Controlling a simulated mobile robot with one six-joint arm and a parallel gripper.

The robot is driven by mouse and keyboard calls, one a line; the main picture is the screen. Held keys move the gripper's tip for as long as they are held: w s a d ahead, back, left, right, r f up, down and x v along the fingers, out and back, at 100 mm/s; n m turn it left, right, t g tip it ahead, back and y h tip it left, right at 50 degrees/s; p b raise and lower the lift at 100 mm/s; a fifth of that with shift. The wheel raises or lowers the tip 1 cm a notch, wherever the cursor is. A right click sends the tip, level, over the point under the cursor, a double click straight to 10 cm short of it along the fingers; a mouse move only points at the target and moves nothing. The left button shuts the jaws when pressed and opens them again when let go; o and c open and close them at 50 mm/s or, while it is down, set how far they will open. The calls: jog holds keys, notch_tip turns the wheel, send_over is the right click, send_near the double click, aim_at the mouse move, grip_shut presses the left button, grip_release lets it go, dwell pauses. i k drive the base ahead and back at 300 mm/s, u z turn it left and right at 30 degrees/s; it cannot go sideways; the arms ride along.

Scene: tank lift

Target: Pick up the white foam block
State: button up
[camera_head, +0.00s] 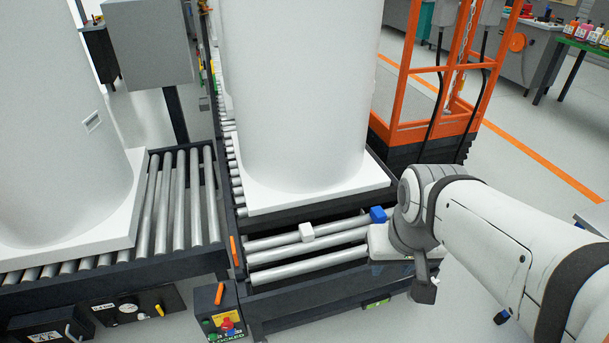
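The white foam block (306,232) is a small white cube. It rests on the metal rollers in front of the large white tank (300,95). My arm reaches in from the right, and its end with my gripper (424,288) is at the right end of these rollers, to the right of the block and apart from it. The fingers are mostly hidden by the wrist, so I cannot see whether they are open. Nothing touches the white block from above.
A blue block (378,215) lies on the rollers close to my wrist. A second white tank (60,120) stands on the left conveyor (180,200). An orange frame (400,110) stands behind my arm. A small control box (222,312) is at the front. Floor at the right is open.

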aim_at(306, 232)
jog(key=z, duration=0.05)
jog(key=i, duration=1)
jog(key=u, duration=0.05)
